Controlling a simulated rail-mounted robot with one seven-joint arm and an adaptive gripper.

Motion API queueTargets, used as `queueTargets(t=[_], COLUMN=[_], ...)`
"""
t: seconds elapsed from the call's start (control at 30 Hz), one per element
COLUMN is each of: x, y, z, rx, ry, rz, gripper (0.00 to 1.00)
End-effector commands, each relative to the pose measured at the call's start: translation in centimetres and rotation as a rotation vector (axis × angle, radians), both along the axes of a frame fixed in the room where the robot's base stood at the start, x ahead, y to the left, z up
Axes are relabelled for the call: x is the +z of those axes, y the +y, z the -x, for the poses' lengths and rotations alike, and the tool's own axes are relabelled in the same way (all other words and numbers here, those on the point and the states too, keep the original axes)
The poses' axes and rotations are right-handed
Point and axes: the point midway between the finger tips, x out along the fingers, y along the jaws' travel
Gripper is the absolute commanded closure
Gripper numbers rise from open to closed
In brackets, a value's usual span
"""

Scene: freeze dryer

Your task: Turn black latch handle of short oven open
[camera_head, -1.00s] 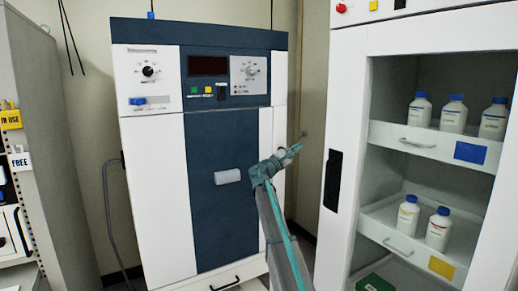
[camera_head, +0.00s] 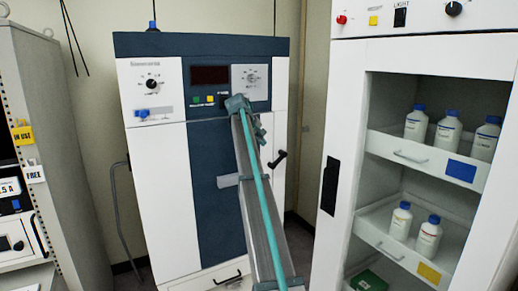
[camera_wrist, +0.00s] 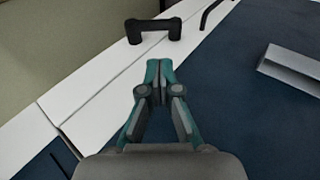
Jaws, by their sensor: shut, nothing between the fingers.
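The short oven (camera_head: 165,200) is a white cabinet with a dark blue centre panel. Its black latch handle (camera_head: 277,160) stands out at the right edge of the front. In the wrist view the latch handle (camera_wrist: 153,30) is a black bracket on the white strip, beyond my fingertips. My gripper (camera_wrist: 158,68) is shut and empty, pointing toward the handle with a visible gap between them. In the head view my arm crosses the oven's front; its end is near the control panel, and the fingers are largely hidden there.
A light grey handle (camera_wrist: 292,66) juts from the blue panel, partly behind my arm in the head view. A black drawer handle (camera_head: 228,279) is low on the oven. An open-shelved white cabinet (camera_head: 345,125) with bottles stands right; a grey rack (camera_head: 60,150) stands left.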

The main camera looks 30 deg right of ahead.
Motion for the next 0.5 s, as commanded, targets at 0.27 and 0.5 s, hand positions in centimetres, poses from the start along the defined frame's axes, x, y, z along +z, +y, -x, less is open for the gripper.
queueTargets(t=[0.27,0.5], x=[-3.1,-6.8], y=[-2.7,-5.6], z=[-0.6,-1.3], rx=[0.000,0.001], ry=[0.001,0.002], rz=[0.002,0.002], gripper=[1.00,1.00])
